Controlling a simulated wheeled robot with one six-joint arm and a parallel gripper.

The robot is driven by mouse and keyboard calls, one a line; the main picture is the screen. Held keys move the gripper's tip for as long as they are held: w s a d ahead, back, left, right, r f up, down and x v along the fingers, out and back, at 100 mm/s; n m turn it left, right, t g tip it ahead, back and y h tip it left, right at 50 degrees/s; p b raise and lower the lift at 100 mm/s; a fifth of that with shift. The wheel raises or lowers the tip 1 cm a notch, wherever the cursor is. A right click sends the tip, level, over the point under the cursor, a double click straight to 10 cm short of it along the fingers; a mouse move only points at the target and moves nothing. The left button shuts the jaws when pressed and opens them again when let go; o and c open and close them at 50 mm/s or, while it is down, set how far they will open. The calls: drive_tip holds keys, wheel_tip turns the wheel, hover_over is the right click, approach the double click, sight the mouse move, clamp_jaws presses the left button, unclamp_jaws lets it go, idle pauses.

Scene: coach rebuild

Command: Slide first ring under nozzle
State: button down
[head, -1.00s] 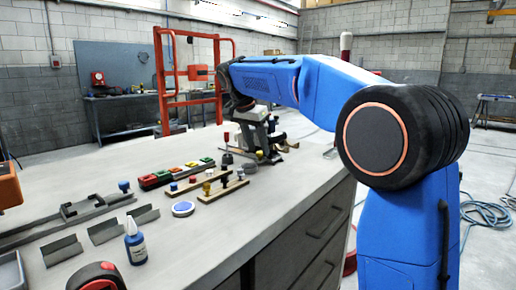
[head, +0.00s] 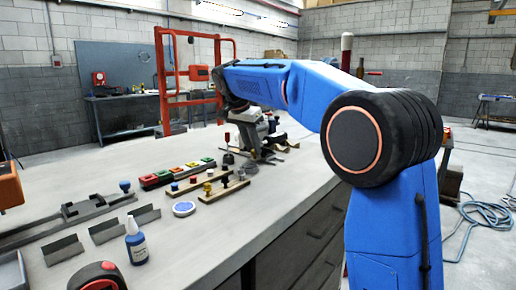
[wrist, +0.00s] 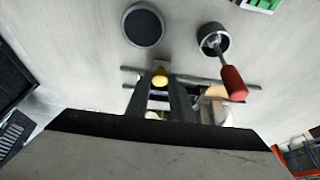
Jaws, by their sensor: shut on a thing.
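My gripper (wrist: 160,88) is shut on a small yellow-tipped piece (wrist: 160,77), seen between its dark fingers in the wrist view. A round grey cup or ring (wrist: 198,38) lies ahead to the right, with a red-handled tool (wrist: 233,84) reaching from it toward my gripper. A dark grey disc (wrist: 144,26) lies ahead to the left, apart from the fingers. In the head view my gripper (head: 258,155) is low over the far part of the bench, its fingertips hard to make out. I cannot tell which part is the nozzle or the first ring.
The grey bench (head: 115,175) holds a row of coloured blocks (head: 178,172), wooden strips with pegs (head: 223,191), a blue-white disc (head: 184,209), metal angles (head: 107,230), a blue bottle (head: 136,243) and a tape measure (head: 98,277). Bare bench lies along the right front edge.

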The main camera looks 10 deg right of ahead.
drive_tip(key=w+a, duration=0.1)
drive_tip(key=w, duration=0.1)
drive_tip(key=w+a, duration=0.3)
drive_tip(key=w, duration=0.1)
drive_tip(key=shift+w+a, duration=0.1)
drive_tip(key=shift+a, duration=0.15)
drive_tip(key=c, duration=1.5)
unclamp_jaws()
drive_tip(key=shift+c, duration=0.2)
drive_tip(key=shift+r, duration=0.1)
drive_tip(key=v, duration=1.7)
drive_tip(key=shift+a+r, duration=0.1)
drive_tip(key=shift+s, duration=0.2)
